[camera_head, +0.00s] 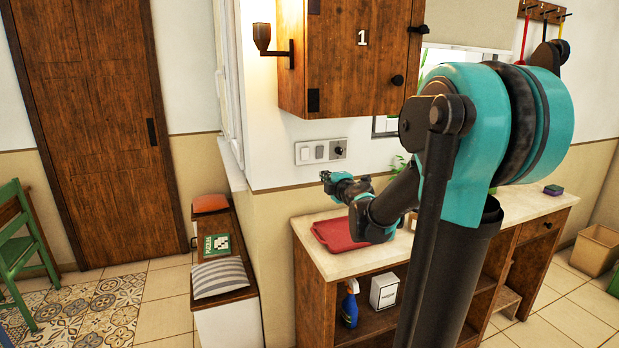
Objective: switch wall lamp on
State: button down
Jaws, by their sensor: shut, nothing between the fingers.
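The wall lamp (263,39) is a dark sconce on the white wall, left of the wooden cabinet; the wall around it looks bright and warm. A switch panel (321,151) is on the wall below the cabinet. It has a white rocker on the left, a grey one in the middle and a dark round knob on the right. My gripper (326,178) is shut and empty. In the picture it is just below the panel, above the counter and the red tray. The gap between gripper and panel is hard to judge.
A wooden cabinet (352,58) marked 1 hangs above the panel. A red tray (337,236) lies on the pale counter (310,257). A bench (223,297) with a striped cushion stands at the left. The tiled floor (158,320) in front of the door is mostly clear.

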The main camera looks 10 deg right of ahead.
jog(key=s+d+r+m+t+h, duration=0.1)
jog(key=s+d+m+t+h, duration=0.1)
jog(key=s+d+m+h, duration=0.35)
jog(key=s+d+f+m+g+h, duration=0.45)
jog(key=s+d+f+m, duration=0.25)
jog(key=d+m, duration=0.25)
jog(key=s+a+f+m+g+y, duration=0.2)
jog(key=s+a+f+g, duration=0.3)
jog(key=s+f, duration=0.5)
jog(key=s+a+f+m+g+y, duration=0.3)
jog(key=s+a+f+g+y, duration=0.1)
jog(key=s+f, duration=0.6)
jog(key=shift+s+a+f+g, duration=0.35)
jog(key=shift+s+a, duration=0.4)
jog(key=shift+s, duration=0.25)
